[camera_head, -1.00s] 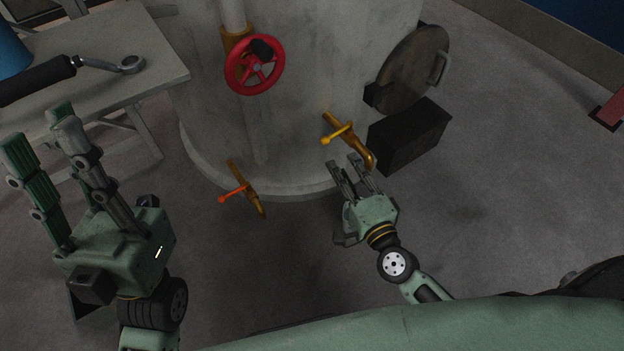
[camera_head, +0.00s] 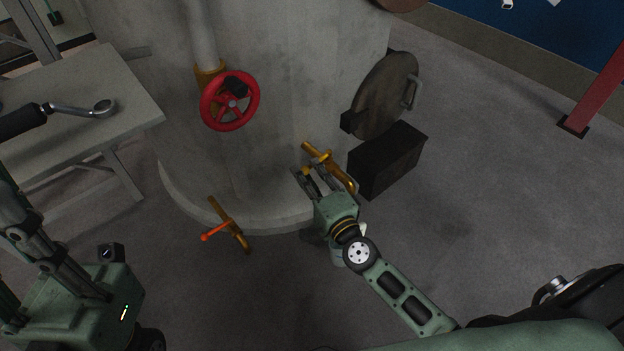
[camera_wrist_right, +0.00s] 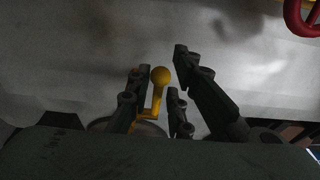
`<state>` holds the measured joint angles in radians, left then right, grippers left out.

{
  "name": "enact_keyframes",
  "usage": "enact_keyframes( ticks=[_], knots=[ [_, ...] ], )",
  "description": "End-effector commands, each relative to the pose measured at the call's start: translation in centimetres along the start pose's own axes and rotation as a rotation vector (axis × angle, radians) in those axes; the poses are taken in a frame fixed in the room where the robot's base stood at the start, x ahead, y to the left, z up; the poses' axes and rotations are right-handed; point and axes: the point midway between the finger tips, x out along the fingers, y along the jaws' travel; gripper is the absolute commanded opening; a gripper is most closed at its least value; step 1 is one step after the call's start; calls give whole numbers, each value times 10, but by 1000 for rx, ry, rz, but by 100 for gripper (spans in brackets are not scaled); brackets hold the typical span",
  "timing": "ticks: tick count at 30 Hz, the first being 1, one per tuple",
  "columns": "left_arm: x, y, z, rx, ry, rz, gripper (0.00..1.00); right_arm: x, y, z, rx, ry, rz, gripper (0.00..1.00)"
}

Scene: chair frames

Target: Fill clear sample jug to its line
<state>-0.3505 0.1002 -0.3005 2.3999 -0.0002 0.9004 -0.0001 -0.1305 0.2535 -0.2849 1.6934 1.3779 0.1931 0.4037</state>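A brass tap (camera_head: 343,176) with a yellow lever sticks out low on the grey tank (camera_head: 270,120). My right gripper (camera_head: 305,174) is at this tap, its fingers apart. In the right wrist view the yellow ball-ended lever (camera_wrist_right: 160,76) stands between the fingers of the right gripper (camera_wrist_right: 166,72), with no clear grip on it. A second brass tap (camera_head: 229,225) with an orange-red lever sits to the left. My left gripper (camera_head: 8,208) is at the left edge, partly cut off, fingers apart and apparently empty.
A red handwheel (camera_head: 230,101) on a pipe is on the tank front. A black box (camera_head: 388,160) and a round hatch (camera_head: 383,97) are right of the yellow-lever tap. A grey table (camera_head: 115,128) with a wrench (camera_head: 82,109) stands left.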

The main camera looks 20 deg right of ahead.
Motion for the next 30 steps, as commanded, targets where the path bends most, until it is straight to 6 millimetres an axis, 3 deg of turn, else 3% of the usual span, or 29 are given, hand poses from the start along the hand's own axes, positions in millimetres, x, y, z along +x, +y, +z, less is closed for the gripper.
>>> enact_keyframes(
  ticks=[5,30],
  knots=[
    [0,0,0,0,-1,0,13,0,-1,0,0,0,-2,0],
    [3,0,0,0,-1,0,13,16,-6,4,3,0,-11,0]
  ],
)
